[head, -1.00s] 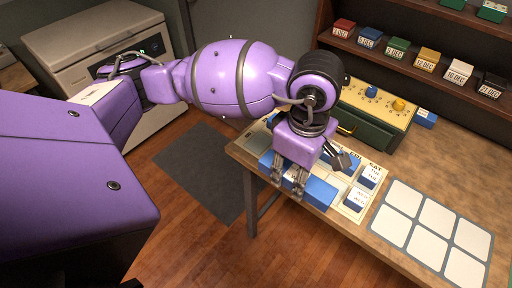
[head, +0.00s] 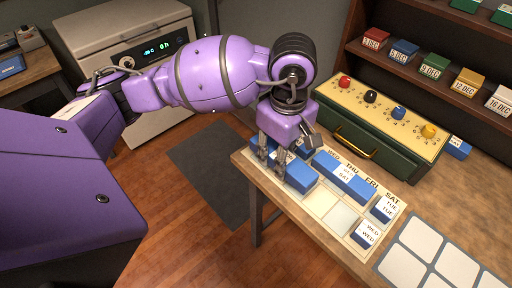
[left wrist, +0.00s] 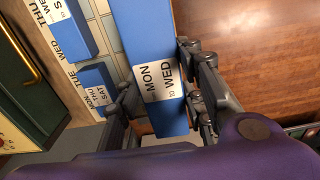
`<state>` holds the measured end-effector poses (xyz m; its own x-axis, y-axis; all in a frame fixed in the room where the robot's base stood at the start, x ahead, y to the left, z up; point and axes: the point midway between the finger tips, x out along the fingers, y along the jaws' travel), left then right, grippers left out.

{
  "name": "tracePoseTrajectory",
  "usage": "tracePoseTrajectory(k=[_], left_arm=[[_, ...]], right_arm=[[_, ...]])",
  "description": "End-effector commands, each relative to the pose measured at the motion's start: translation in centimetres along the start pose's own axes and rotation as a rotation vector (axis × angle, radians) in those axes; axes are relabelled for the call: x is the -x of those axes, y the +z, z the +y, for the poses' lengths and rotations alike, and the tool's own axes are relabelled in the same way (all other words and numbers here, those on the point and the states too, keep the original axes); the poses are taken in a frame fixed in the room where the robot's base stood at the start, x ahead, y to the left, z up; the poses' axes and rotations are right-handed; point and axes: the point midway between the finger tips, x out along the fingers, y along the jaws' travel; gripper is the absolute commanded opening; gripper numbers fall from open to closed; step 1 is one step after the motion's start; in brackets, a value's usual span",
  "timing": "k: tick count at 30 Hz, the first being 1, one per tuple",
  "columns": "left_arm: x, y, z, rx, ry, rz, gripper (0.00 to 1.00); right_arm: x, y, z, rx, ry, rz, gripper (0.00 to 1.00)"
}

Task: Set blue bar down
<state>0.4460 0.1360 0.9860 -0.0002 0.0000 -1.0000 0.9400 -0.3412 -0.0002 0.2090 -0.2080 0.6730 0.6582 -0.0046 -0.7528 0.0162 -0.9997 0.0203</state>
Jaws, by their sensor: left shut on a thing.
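My left gripper (head: 270,162) is shut on a blue bar (head: 301,178) at the front left of a cream day board (head: 318,216) on the table. In the left wrist view the bar (left wrist: 143,35) lies between the left gripper's fingers (left wrist: 160,105), and its white label reads MON and WED. I cannot tell whether the bar touches the board. A long blue bar (head: 342,177) lies in the board's back row under THU and FRI. Two short blue blocks, one (head: 384,208) behind the other (head: 366,234), sit in the SAT column. My right gripper is out of view.
Bare cells (head: 341,218) show on the board right of the held bar. A green box with coloured knobs (head: 375,110) stands behind the board. A grey card with white squares (head: 421,236) lies to the right. A shelf with dated blocks (head: 433,66) is at the back.

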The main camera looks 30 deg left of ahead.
Motion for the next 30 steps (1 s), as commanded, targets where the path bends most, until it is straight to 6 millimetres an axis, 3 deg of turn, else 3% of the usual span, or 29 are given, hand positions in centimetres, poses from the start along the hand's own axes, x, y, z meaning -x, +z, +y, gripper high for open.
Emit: tracePoseTrajectory(k=[3,9,14,22,30], left_arm=[[-2.3,-0.9,1.9,0.002,0.0,-0.001,0.06],[-4.7,-1.9,3.8,0.0,0.004,-0.001,0.06],[-5.5,-2.2,4.4,0.0,0.003,0.0,0.06],[-8.8,-2.3,4.6,-0.001,0.003,0.0,0.06],[-8.9,-2.4,4.6,-0.001,0.004,0.001,0.06]], right_arm=[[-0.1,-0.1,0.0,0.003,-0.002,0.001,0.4],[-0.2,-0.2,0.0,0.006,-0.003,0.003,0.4],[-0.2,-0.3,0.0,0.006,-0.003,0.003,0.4],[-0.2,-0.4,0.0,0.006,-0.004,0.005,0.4],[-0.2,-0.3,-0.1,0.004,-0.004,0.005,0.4]])
